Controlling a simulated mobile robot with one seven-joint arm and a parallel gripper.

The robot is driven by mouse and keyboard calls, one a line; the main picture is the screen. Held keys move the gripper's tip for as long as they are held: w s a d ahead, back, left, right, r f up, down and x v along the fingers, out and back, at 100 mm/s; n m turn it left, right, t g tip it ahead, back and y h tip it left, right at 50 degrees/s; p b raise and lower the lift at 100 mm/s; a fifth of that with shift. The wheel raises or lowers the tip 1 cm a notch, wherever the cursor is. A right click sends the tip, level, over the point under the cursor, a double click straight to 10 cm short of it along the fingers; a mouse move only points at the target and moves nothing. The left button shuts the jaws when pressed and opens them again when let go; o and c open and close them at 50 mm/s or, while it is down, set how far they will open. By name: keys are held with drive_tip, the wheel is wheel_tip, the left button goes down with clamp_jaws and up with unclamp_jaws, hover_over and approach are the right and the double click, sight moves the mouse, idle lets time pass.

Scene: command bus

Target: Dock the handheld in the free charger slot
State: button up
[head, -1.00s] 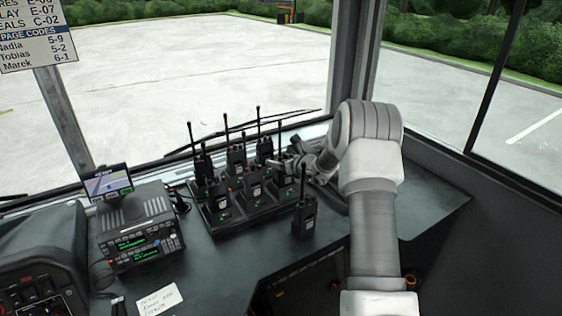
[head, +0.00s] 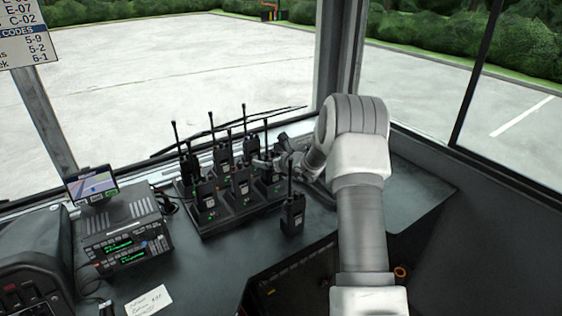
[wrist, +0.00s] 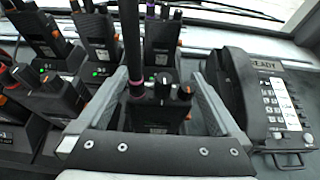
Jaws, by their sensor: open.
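The charger (head: 232,220) stands on the dash with several black handhelds upright in it. Some show green lights. One handheld (head: 292,214) stands alone, upright on the dash, in front of the charger's right end. My gripper (head: 268,164) is at the charger's right end, partly hidden by other radios. In the wrist view its open fingers (wrist: 157,82) are on both sides of a handheld with a pink antenna ring (wrist: 157,112). The base of that handheld is hidden, so I cannot tell how it sits. Another handheld (wrist: 162,42) stands just behind it. No empty slot shows clearly.
A desk phone marked READY (wrist: 275,105) is close to the right finger. A radio console (head: 128,240) with a small screen (head: 92,186) stands left of the charger. A paper note (head: 149,301) lies in front. The dash right of the lone handheld is partly behind my arm.

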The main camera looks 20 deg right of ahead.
drive_tip(key=v, duration=1.6)
drive_tip(key=shift+s+r, duration=0.15)
drive_tip(key=shift+s, duration=0.2)
